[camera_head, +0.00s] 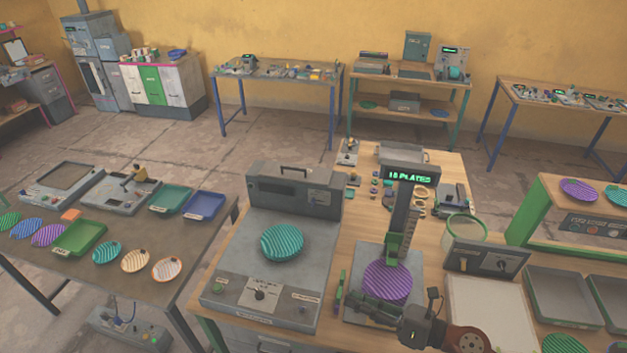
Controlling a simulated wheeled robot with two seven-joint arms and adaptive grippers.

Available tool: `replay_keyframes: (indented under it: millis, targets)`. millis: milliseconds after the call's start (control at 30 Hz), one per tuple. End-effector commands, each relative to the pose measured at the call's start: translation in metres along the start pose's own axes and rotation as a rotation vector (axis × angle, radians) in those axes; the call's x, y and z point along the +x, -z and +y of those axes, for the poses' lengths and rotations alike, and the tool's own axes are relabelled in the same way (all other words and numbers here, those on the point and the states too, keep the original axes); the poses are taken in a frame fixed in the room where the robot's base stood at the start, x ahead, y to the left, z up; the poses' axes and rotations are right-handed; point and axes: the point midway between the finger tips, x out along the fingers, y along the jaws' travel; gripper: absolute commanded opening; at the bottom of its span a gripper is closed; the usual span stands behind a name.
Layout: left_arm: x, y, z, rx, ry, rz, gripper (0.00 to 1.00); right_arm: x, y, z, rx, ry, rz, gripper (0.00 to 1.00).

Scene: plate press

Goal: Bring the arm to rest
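My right gripper (366,308) is dark and reaches in from the lower right, with its wrist behind it. It is in front of a purple striped plate (388,278), overlapping the near edge of the plate's base in the picture. I cannot make out whether its fingers are apart or together, or whether it touches anything. The purple plate lies on the grey base of a upright column machine whose display (410,176) shows green text that seems to read "18 PLATES". My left gripper is not in view.
A grey machine (262,305) with a teal striped plate (282,242) stands left of the column. Farther left, a table holds several striped plates, a green tray (78,238) and a blue tray (204,205). A white-topped box (490,310) and grey bins (565,296) lie to the right.

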Motion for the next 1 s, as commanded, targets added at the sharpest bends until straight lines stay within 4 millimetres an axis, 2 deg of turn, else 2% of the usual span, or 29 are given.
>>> replay_keyframes:
  millis: [33,100,167,200,267,333,400,467,500,567,600,700,800,1000]
  targets:
    - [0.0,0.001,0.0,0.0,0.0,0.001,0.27,-0.002,-0.027,-0.002,0.154,0.012,-0.151,0.18]
    - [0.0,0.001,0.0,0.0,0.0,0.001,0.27,-0.017,-0.061,-0.019,0.367,0.048,-0.351,0.18]
    - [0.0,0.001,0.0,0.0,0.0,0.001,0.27,-0.037,-0.082,-0.044,0.558,0.089,-0.515,0.18]
    - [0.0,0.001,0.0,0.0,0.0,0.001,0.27,-0.053,-0.089,-0.064,0.686,0.121,-0.621,0.18]
    - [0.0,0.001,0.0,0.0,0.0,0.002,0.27,-0.081,-0.089,-0.097,0.881,0.175,-0.773,0.18]
    - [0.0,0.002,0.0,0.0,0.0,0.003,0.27,-0.115,-0.075,-0.134,1.096,0.247,-0.932,0.18]
    - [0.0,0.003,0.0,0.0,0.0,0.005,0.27,-0.146,-0.049,-0.166,1.293,0.322,-1.071,0.18]
    - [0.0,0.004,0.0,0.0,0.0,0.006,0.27,-0.17,-0.018,-0.186,1.453,0.388,-1.176,0.18]
    - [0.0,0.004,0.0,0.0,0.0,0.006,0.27,-0.184,0.004,-0.198,1.555,0.436,-1.242,0.18]
    - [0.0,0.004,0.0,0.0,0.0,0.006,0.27,-0.204,0.042,-0.209,1.703,0.508,-1.331,0.18]
    - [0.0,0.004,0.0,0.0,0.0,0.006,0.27,-0.215,0.068,-0.214,1.796,0.557,-1.387,0.18]
    - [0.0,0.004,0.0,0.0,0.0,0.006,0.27,-0.237,0.128,-0.216,1.997,0.677,-1.496,0.18]
    - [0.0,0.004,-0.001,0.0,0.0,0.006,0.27,-0.249,0.176,-0.209,2.148,0.779,-1.571,0.18]
    - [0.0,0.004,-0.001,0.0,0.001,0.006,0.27,-0.262,0.246,-0.184,2.367,0.951,-1.663,0.18]
